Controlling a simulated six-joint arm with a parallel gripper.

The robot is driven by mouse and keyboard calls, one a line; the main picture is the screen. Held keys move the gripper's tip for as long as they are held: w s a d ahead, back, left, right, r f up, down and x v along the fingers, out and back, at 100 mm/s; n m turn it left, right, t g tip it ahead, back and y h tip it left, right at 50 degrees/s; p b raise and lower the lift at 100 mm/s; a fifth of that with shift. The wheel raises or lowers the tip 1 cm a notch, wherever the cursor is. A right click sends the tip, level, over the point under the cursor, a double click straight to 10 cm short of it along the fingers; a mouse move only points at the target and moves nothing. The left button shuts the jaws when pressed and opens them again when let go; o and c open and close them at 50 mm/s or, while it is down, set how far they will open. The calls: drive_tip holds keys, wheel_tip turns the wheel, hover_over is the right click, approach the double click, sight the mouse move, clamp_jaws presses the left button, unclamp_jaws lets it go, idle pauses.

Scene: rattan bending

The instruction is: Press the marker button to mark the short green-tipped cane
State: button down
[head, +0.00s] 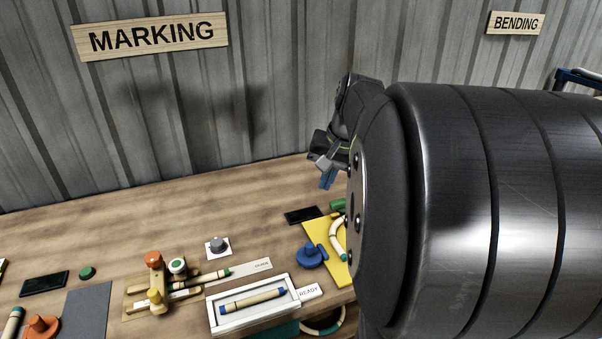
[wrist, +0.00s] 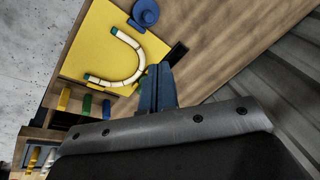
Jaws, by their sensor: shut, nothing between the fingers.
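An orange knob (head: 152,259), a yellow knob (head: 155,295) and a white button with a green top (head: 178,265) stand at this fixture. A separate green button (head: 87,273) sits farther left; I cannot tell which is the marker button. My gripper (head: 327,180) is shut and empty, above the bench, right of and away from the fixture. Its blue fingers (wrist: 158,78) also show in the wrist view.
A white READY tray (head: 215,319) holds a blue-tipped cane (head: 252,299). A grey knob on a white plate (head: 217,246) stands behind. A yellow board (wrist: 95,45) bears a curved green-tipped cane (wrist: 137,55) and a blue round piece (wrist: 146,12). The bench behind the fixture is clear.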

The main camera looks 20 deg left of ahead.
drive_tip(key=s+a+f+n, duration=0.1)
drive_tip(key=s+a, duration=0.1)
drive_tip(key=a, duration=0.4)
drive_tip(key=s+a+n+g+h, duration=0.1)
drive_tip(key=s+a, duration=0.2)
drive_tip(key=a, duration=0.2)
drive_tip(key=s+a+f+n, duration=0.1)
drive_tip(key=s+a, duration=0.1)
drive_tip(key=a, duration=0.4)
drive_tip(key=n+h, duration=0.2)
drive_tip(key=n, duration=0.2)
hover_over(177, 265)
drive_tip(key=f, duration=0.2)
drive_tip(key=shift+a+r, duration=0.2)
drive_tip(key=shift+r, duration=0.05)
drive_tip(key=shift+w, duration=0.1)
wheel_tip(177, 265, down, 14)
drive_tip(key=shift+f, duration=0.1)
drive_tip(key=shift+d+f, duration=0.15)
drive_tip(key=shift+f, duration=1.05)
